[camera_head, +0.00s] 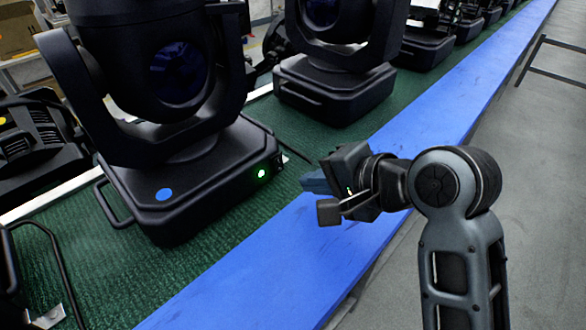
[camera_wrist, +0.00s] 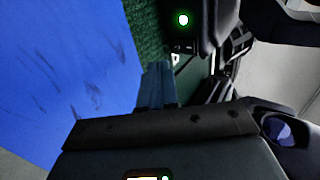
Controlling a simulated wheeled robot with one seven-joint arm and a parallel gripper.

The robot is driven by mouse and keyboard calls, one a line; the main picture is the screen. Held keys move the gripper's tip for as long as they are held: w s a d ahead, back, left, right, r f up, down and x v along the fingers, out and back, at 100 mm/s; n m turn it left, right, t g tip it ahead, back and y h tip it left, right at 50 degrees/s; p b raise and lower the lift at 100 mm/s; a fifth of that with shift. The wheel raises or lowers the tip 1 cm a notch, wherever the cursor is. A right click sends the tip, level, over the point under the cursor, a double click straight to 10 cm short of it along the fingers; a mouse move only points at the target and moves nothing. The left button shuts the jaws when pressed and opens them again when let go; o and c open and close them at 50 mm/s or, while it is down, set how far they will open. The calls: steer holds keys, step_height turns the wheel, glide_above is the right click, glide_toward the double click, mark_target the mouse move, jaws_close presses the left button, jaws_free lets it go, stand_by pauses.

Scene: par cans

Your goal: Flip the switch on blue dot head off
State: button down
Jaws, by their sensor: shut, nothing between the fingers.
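The blue dot head (camera_head: 205,180) is a black moving-head light on the green mat at left in the head view. Its blue dot (camera_head: 164,194) is on top of the base. A switch (camera_head: 262,173) glows green on the base's right-hand face, and the green glow also shows at the top of the wrist view (camera_wrist: 183,19). My gripper (camera_head: 313,181) is to the right of the switch, apart from it, above the blue strip's edge. Its fingers also show in the wrist view (camera_wrist: 157,85), shut and empty.
Another black head (camera_head: 335,80) stands behind on the mat, with several more further back. The blue strip (camera_head: 260,265) runs along the mat's edge. Another black fixture (camera_head: 40,145) is at far left. Grey floor lies free at right, with a dark rail (camera_head: 555,75).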

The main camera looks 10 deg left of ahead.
mark_target(279, 164)
steer(key=w+a, duration=0.1)
steer(key=a, duration=0.1)
steer(key=w+a+f, duration=0.1)
steer(key=w+a, duration=0.1)
steer(key=shift+f+p, duration=0.1)
steer(key=shift+p, duration=0.2)
steer(key=shift+f, duration=0.1)
steer(key=shift+w+a+f+b, duration=0.1)
steer(key=shift+f+b, duration=0.05)
steer(key=shift+b, duration=0.15)
steer(key=shift+r+p, duration=0.35)
steer(key=shift+r+p, duration=0.75)
steer(key=shift+p, duration=0.1)
